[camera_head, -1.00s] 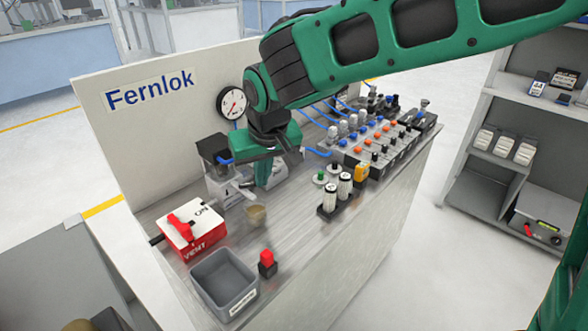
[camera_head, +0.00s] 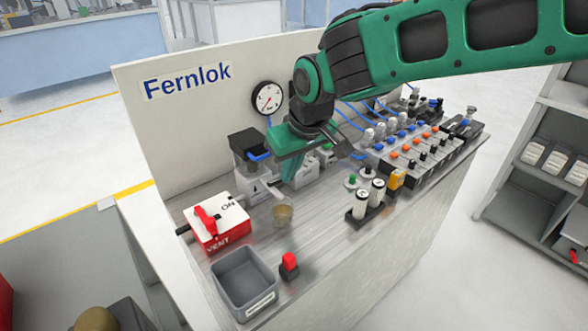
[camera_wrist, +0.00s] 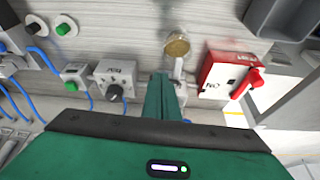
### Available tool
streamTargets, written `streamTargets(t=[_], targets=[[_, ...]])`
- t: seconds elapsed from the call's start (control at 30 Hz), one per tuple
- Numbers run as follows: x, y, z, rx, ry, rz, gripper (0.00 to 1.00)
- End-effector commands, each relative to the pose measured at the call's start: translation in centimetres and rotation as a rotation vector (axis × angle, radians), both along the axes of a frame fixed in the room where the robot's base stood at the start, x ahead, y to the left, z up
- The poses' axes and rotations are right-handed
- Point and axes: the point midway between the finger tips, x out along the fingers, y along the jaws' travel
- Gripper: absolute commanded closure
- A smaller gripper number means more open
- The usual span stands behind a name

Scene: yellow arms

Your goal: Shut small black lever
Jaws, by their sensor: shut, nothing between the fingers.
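My gripper (camera_head: 288,180) is shut and empty, pointing down over the bench beside the black-topped unit (camera_head: 250,146). Its green fingers also show in the wrist view (camera_wrist: 160,88). They appear close beside a pale grey fitting (camera_wrist: 178,70) with a tan round cup (camera_wrist: 176,46) at its end. A small black lever-like knob (camera_wrist: 115,91) on a grey box lies left of the fingers in the wrist view, apart from them. I cannot tell for sure whether it is the task's lever. My gripper hides part of the bench behind it in the head view.
A red and white VENT box (camera_head: 216,225) with a red handle and a grey bin (camera_head: 243,280) stand at the front left. A red-topped block (camera_head: 289,264), white cylinders (camera_head: 369,198) and a valve row (camera_head: 420,148) are nearby. The backboard (camera_head: 180,130) rises behind.

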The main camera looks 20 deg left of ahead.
Motion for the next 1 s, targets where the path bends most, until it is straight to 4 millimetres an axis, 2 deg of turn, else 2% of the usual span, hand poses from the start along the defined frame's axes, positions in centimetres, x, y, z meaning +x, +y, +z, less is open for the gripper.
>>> streamTargets(t=[0.5, 0.67, 0.77, 1.0], targets=[[-0.3, 0.2, 0.0, -0.001, 0.001, -0.002, 1.00], [-0.9, -1.1, 0.0, -0.001, 0.000, 0.000, 1.00], [-1.7, -2.6, 0.0, 0.000, -0.001, 0.002, 1.00], [-2.7, -4.0, 4.6, 0.003, -0.003, 0.004, 1.00]])
